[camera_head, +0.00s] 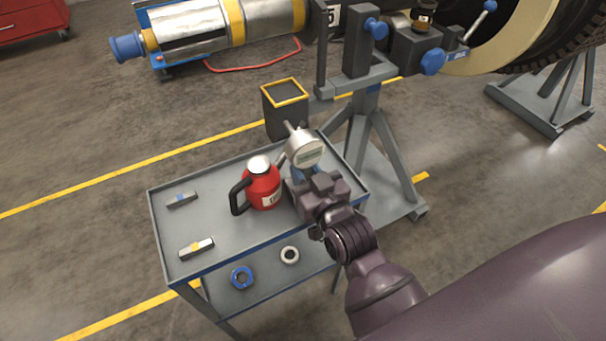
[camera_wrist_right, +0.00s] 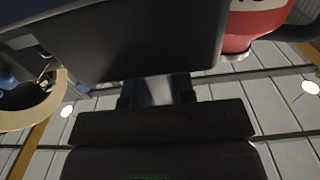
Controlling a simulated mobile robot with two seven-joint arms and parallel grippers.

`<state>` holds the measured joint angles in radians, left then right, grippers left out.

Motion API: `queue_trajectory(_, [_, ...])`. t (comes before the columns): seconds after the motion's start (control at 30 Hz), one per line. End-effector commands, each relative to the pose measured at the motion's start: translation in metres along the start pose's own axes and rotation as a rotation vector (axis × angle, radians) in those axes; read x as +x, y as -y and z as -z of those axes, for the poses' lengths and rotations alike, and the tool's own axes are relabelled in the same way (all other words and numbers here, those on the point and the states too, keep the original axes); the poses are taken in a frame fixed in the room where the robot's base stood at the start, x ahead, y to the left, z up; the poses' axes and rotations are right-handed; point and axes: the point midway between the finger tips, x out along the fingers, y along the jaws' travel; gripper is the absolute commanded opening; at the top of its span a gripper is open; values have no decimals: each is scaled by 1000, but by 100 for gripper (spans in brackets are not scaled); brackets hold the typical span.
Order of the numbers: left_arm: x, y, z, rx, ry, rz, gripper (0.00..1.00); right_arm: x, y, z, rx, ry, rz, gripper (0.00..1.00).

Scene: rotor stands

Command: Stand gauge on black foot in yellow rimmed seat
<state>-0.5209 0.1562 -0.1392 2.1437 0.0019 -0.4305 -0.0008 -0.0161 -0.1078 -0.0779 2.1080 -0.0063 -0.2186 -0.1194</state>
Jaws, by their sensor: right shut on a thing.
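The gauge (camera_head: 305,149) has a round pale grey head with a small display and a short stem pointing up and left. It is in my right gripper (camera_head: 310,176), above the right end of the cart top. In the right wrist view, my jaws close on a silvery part (camera_wrist_right: 160,88). A large dark block (camera_wrist_right: 150,45) sits just beyond; it may be the black foot, but I cannot be sure. The foot is not clear in the head view. The yellow rimmed seat (camera_head: 266,96) tops a dark box behind the gauge, apart from it. My left gripper is not in view.
A red jug (camera_head: 263,187) stands close left of my gripper on the grey cart (camera_head: 220,226). Two small blocks (camera_head: 182,199) (camera_head: 197,248) lie at its left. The lower shelf holds a blue ring (camera_head: 241,277) and a white ring (camera_head: 289,255). A grey stand (camera_head: 361,115) rises behind.

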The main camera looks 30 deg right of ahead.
Motion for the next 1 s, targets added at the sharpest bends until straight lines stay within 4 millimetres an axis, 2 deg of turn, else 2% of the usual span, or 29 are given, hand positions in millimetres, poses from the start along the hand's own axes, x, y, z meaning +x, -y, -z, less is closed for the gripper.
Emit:
queue_trajectory(0.03, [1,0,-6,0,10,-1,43,0,0,-9,0,1,0,0])
queue_trajectory(0.1, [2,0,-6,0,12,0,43,0,0,-13,0,-1,0,0])
queue_trajectory(0.5, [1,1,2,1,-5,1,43,0,0,-14,0,-6,0,0])
queue_trajectory(0.53, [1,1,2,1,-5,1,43,0,0,-16,0,-1,0,25])
queue_trajectory(0.7, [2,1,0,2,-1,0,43,0,0,-16,0,-1,0,49])
queue_trajectory(1.0, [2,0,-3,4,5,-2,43,0,0,-14,0,-1,0,49])
